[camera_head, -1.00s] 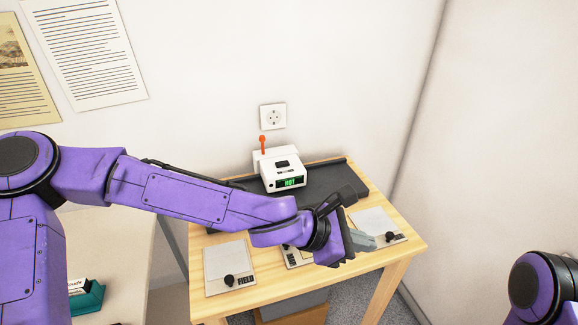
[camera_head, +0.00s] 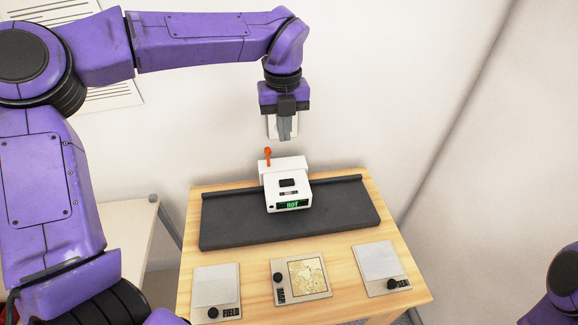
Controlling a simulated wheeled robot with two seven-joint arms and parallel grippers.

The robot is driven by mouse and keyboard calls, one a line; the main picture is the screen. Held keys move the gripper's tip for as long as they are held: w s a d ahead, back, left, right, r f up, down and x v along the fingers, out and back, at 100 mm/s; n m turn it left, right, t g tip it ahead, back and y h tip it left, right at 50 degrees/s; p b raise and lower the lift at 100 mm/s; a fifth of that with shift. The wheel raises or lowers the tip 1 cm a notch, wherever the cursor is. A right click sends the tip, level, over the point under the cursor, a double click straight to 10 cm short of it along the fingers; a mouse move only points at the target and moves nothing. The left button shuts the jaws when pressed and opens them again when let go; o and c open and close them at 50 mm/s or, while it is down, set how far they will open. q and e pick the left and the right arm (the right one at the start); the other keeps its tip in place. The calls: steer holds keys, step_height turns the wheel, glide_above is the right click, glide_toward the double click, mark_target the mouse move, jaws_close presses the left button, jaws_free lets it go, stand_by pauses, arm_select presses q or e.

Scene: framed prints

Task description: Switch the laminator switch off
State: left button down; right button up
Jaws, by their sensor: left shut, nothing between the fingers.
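The laminator's white box (camera_head: 288,203) stands on a long dark grey bed (camera_head: 225,226) on the wooden table. Its front display (camera_head: 293,204) reads HOT in green. An orange lever (camera_head: 267,157) stands upright at its back left, and a dark button (camera_head: 287,183) sits on its top. I cannot tell which of them is the switch. My left gripper (camera_head: 285,138) points down above the back of the box, close to the lever's right and apart from it. It is shut and empty. My right gripper is out of view.
Three plates with black knobs lie along the table's front: a left one (camera_head: 216,287), a middle one with a map print (camera_head: 301,279) and a right one (camera_head: 378,262). The wall rises close behind.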

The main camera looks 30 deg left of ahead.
mark_target(290, 182)
arm_select(q)
steer(key=f, duration=0.4)
steer(key=f+p, duration=0.1)
steer(key=f, duration=0.4)
steer(key=w+d+f+p, duration=0.1)
steer(key=f, duration=0.4)
steer(key=shift+f, duration=0.25)
steer(key=shift+w, duration=0.1)
